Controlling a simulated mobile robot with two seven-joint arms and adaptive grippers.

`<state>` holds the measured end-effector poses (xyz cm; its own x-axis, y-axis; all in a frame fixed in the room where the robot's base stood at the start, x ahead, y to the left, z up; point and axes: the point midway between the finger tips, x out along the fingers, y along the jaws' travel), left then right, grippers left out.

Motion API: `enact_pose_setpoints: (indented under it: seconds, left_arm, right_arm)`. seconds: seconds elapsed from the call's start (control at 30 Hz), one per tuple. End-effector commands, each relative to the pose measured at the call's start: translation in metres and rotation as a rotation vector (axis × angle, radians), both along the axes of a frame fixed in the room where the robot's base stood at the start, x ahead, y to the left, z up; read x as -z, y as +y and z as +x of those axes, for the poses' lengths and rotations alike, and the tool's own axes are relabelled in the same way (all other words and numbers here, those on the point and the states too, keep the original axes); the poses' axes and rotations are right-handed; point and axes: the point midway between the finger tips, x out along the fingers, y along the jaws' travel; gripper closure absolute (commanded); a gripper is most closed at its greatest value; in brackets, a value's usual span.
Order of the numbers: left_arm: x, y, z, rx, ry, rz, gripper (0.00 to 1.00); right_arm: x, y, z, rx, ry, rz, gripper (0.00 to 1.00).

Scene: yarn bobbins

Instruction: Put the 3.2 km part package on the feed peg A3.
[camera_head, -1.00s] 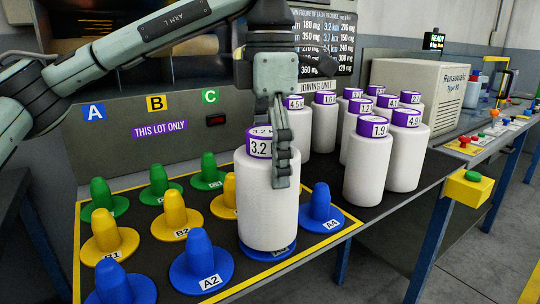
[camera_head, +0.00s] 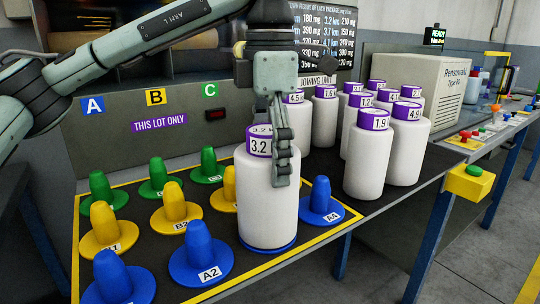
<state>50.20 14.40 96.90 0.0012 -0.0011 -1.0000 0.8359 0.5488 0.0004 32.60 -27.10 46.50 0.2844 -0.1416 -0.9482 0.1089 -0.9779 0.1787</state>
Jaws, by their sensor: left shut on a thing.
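The white 3.2 package (camera_head: 268,205) with a purple-edged label stands upright over a blue peg between A2 (camera_head: 200,262) and A4 (camera_head: 321,206). The peg's own label is hidden; by its place in the row it is A3. Only a thin blue rim (camera_head: 268,246) of its base shows under the package, which looks seated or almost seated; any small gap cannot be told. My left gripper (camera_head: 275,165) points down at the package's top and is shut on it. My right gripper is not in view.
Several white packages, including 1.9 (camera_head: 368,160) and 4.9 (camera_head: 407,150), stand close together to the right. Yellow pegs (camera_head: 175,212) and green pegs (camera_head: 158,180) stand left and behind. A yellow box with a green button (camera_head: 474,172) sits at the table edge.

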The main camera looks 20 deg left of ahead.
Motion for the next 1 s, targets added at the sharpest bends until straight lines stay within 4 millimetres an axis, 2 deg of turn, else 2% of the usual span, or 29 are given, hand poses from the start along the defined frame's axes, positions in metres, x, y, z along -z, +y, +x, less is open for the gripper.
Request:
enact_pose_setpoints:
  seconds: [0.13,0.17,0.27,0.67,0.77,1.0]
  left_arm:
    - [0.003,0.000,0.000,0.000,-0.001,0.000,0.75]
    - [0.002,0.000,0.000,0.000,-0.002,-0.001,0.13]
    - [0.002,0.000,0.000,0.000,-0.001,0.000,0.00]
    - [0.000,0.000,0.000,0.000,0.000,0.000,0.00]
    - [-0.010,-0.001,0.000,0.000,0.000,0.000,0.00]
    - [-0.061,0.000,0.000,-0.001,-0.007,0.001,0.00]
  right_arm:
    - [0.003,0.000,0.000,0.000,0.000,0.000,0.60]
    - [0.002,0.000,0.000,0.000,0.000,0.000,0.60]
    - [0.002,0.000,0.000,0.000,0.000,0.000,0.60]
    - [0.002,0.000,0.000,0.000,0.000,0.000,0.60]
    - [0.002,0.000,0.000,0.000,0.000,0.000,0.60]
    - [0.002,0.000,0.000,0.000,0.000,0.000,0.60]
